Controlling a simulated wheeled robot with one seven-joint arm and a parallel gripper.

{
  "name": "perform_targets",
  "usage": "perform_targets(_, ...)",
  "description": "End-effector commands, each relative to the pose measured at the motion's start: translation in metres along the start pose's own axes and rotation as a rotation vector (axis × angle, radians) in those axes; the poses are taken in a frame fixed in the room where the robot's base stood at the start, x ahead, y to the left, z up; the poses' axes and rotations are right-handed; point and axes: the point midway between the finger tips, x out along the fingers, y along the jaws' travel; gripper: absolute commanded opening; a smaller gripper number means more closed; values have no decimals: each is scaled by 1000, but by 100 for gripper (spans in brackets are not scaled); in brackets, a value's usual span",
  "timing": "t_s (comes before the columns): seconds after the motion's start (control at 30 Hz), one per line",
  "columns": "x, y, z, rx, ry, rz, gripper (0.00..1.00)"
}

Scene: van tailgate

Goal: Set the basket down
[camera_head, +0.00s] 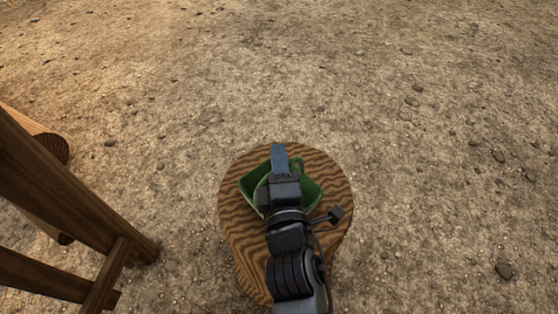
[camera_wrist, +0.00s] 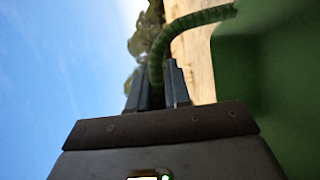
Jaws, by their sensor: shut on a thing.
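The basket (camera_head: 312,195) is green and open-topped. In the head view it appears over the top of a round wooden stump (camera_head: 236,222), partly hidden by my arm. I cannot tell whether its base touches the stump. My gripper (camera_head: 280,160) is above the basket. In the wrist view my gripper (camera_wrist: 158,80) is shut on the basket's curved green handle, which passes between the two fingers. The basket's green wall (camera_wrist: 285,85) fills the right of that view.
A wooden frame with slanted legs (camera_head: 65,185) stands at the left, beside a cut log (camera_head: 45,138). Bare, gravelly ground with small stones is open behind and to the right of the stump.

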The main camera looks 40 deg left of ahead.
Motion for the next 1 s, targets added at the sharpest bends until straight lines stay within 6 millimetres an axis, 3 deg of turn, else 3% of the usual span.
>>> perform_targets(0.13, 0, -4, 0, 0, 0, 1, 0)
perform_targets(0.17, 0, -4, 0, 1, -1, 0, 19)
perform_targets(0.43, 0, -3, 0, 0, 0, 0, 43)
perform_targets(0.77, 0, 3, 0, 0, 0, 0, 43)
perform_targets(1.0, -41, -2, 1, 0, -1, -3, 43)
